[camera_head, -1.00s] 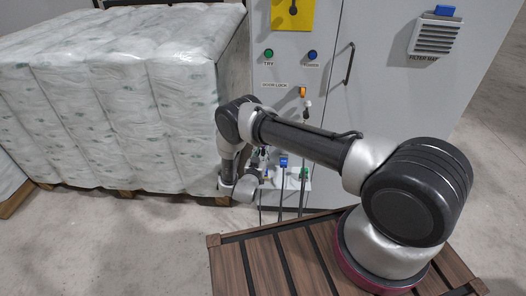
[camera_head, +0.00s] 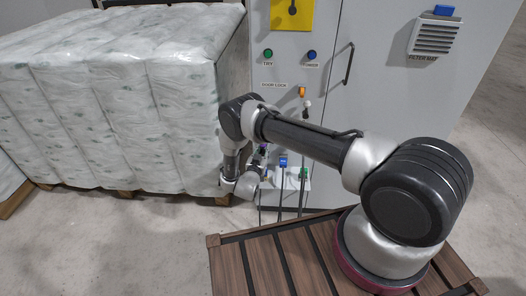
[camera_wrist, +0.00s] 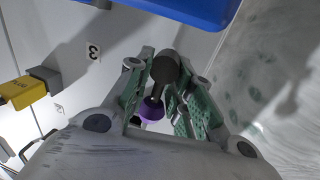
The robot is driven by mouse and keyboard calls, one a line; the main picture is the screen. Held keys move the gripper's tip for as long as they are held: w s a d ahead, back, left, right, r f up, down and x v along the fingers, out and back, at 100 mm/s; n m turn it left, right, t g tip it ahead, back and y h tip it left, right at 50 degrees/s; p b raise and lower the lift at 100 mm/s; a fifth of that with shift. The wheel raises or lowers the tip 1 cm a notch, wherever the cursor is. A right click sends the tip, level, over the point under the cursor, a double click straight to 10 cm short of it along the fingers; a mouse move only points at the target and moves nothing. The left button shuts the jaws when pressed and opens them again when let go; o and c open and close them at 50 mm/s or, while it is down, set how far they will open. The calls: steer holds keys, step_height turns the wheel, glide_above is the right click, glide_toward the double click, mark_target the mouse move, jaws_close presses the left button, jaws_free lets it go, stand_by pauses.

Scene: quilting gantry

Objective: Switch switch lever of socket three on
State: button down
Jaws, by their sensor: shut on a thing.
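The switch lever (camera_wrist: 164,68) is a dark grey rounded knob on a short stem with a purple collar (camera_wrist: 151,109), in the middle of the wrist view. A label "3" (camera_wrist: 93,52) is on the pale panel to its left. My gripper (camera_wrist: 163,82) has green-padded fingers on both sides of the lever, shut on it. In the head view my gripper (camera_head: 261,156) is low at the cabinet's left edge, with a bit of purple beside it. The arm hides much of the lever there, and I cannot tell the switch position.
A blue part (camera_wrist: 190,8) hangs close above the fingers in the wrist view. A yellow connector (camera_wrist: 22,92) is at left. Wrapped white bales (camera_head: 120,95) stand close left of my wrist. A blue socket (camera_head: 283,161) and a green one (camera_head: 304,173) with cables are to the right.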

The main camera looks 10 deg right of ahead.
steer(key=c, duration=1.6)
jaws_free()
steer(key=shift+r, duration=0.1)
steer(key=shift+o, duration=0.2)
steer(key=v, duration=1.2)
